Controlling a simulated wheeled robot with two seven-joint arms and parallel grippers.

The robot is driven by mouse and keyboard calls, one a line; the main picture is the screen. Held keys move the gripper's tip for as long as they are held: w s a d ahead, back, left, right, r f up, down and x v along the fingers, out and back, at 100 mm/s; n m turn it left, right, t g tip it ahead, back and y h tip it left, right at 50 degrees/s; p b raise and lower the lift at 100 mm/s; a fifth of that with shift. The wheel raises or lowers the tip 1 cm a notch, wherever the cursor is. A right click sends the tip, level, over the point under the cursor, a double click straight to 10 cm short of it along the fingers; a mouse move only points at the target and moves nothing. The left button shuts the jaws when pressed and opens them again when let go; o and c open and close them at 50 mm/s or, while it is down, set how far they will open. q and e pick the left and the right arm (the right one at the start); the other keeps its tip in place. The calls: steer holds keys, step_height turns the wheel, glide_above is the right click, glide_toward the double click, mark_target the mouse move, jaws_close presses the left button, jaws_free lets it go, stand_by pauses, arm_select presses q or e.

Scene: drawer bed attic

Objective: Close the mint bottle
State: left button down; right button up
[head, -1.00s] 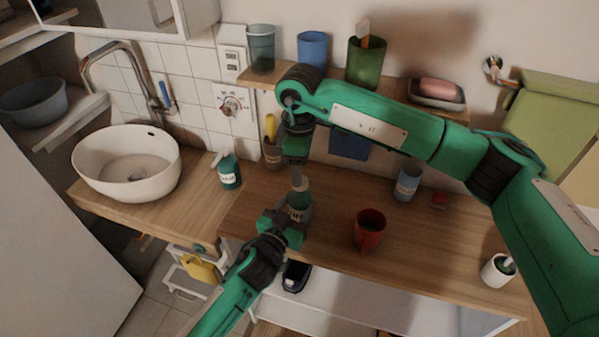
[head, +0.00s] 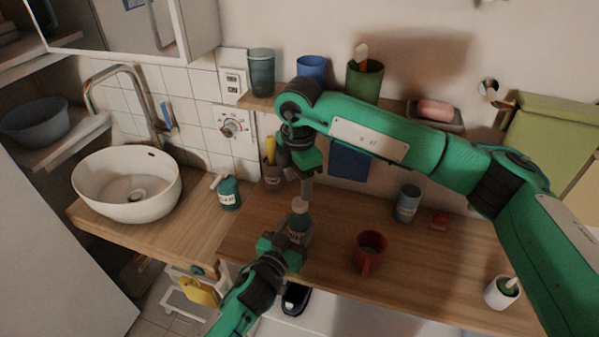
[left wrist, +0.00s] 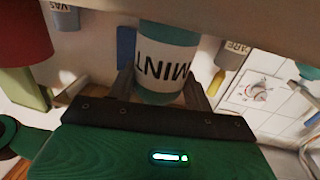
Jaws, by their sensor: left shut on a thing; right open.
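The green mint bottle (head: 298,226) stands upright near the wooden counter's front left part. Its label reads MINT, upside down, in the left wrist view (left wrist: 163,66). The bottle's top is out of sight in the left wrist view.
A red mug (head: 368,254) stands right of the bottle. A green soap dispenser (head: 229,194) and a holder (head: 272,178) stand behind left. A blue-grey cup (head: 408,203) and white pot (head: 502,292) are further right. The wall shelf (head: 258,102) is behind my right arm.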

steer(key=n, duration=0.4)
steer(key=shift+w+r+n, duration=0.1)
steer(key=shift+r+n, duration=0.2)
steer(key=shift+n, duration=0.1)
steer(key=n, duration=0.3)
steer(key=shift+a+r, duration=0.1)
steer(key=n, duration=0.6)
steer(key=shift+r, duration=0.15)
steer(key=n, duration=0.7)
steer(key=shift+r+n, duration=0.15)
steer(key=shift+n, duration=0.15)
steer(key=n, duration=0.6)
steer(key=shift+r, duration=0.1)
steer(key=n, duration=0.4)
steer(key=shift+r+n, duration=0.1)
steer(key=shift+n, duration=0.3)
steer(key=n, duration=0.4)
steer(key=shift+d+n, duration=0.2)
steer(key=shift+n, duration=0.1)
steer(key=n, duration=0.4)
steer(key=shift+r, duration=0.15)
steer(key=n, duration=0.3)
steer(key=shift+n, duration=0.3)
